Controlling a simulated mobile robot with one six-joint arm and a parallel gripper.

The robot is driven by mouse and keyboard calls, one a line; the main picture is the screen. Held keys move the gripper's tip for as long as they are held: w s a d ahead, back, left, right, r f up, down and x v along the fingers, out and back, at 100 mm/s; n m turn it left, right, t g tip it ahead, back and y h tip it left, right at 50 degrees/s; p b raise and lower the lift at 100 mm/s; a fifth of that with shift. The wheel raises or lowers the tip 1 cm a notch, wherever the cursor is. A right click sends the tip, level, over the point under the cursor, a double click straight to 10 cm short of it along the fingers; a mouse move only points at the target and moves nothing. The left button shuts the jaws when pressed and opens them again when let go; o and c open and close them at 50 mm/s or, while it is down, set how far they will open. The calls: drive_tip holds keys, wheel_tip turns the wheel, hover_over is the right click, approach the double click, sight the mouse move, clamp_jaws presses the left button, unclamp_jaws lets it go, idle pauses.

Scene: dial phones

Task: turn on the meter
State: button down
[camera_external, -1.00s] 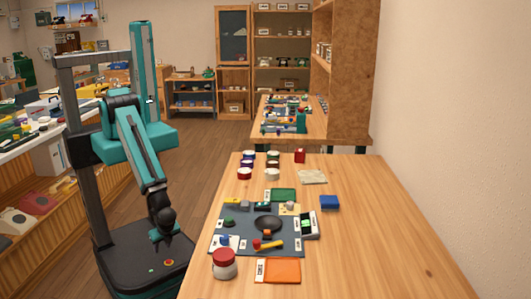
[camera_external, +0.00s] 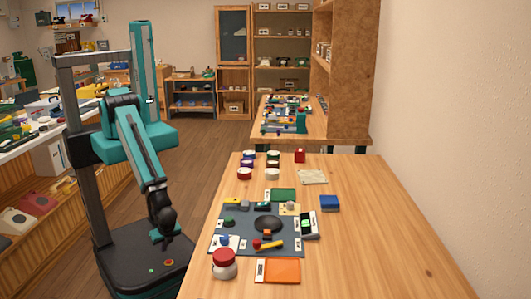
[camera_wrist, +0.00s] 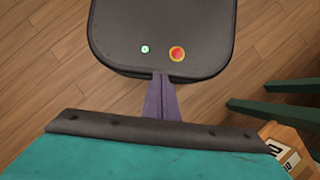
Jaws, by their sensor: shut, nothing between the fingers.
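A small device with a dark body, a pale face and a green patch (camera_external: 309,225) stands at the right edge of the grey mat (camera_external: 285,246) on the wooden table. It looks like the meter, but its label and switch are too small to read. My gripper (camera_external: 167,237) hangs over my own base, left of the table and well apart from the device. In the wrist view my gripper's fingers (camera_wrist: 161,78) are together and empty, pointing toward my base. The meter does not show in the wrist view.
The mat holds a black round piece (camera_external: 268,224), a yellow-handled lever (camera_external: 268,245) and several small controls. A red-topped jar (camera_external: 224,264) and an orange tray (camera_external: 278,271) stand in front. A blue box (camera_external: 329,202) is at right. The table's right side is clear.

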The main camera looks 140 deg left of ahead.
drive_tip(key=w+d+r+m+t+p, duration=0.1)
drive_tip(key=w+r, duration=0.2)
drive_tip(key=w, duration=0.4)
drive_tip(key=w+d+r+m+t+p, duration=0.1)
drive_tip(key=w+r+t, duration=0.15)
drive_tip(key=w, duration=0.45)
drive_tip(key=w+d+r+m+t+h+p, duration=0.1)
drive_tip(key=w+d+r+m+t+p, duration=0.3)
drive_tip(key=w+r, duration=1.1)
drive_tip(key=w+d+r+m+t+b, duration=0.15)
drive_tip(key=w+d+r, duration=0.45)
drive_tip(key=w+r, duration=1)
wheel_tip(320, 180, up, 16)
drive_tip(key=r+m+g+y, duration=0.1)
drive_tip(key=g+y, duration=0.1)
drive_tip(key=y, duration=0.1)
hover_over(266, 203)
drive_tip(key=s+d, duration=0.2)
drive_tip(key=s, duration=0.1)
drive_tip(key=shift+w+d+f, duration=0.15)
drive_tip(key=shift+w+f, duration=0.05)
drive_tip(key=shift+f, duration=0.05)
drive_tip(key=shift+f, duration=0.15)
drive_tip(key=shift+d+p+x, duration=0.15)
drive_tip(key=shift+p+x, duration=0.9)
drive_tip(key=shift+x, duration=2.4)
drive_tip(key=shift+d+p+x, duration=0.15)
drive_tip(key=shift+p+x, duration=0.9)
drive_tip(key=shift+x, duration=2.35)
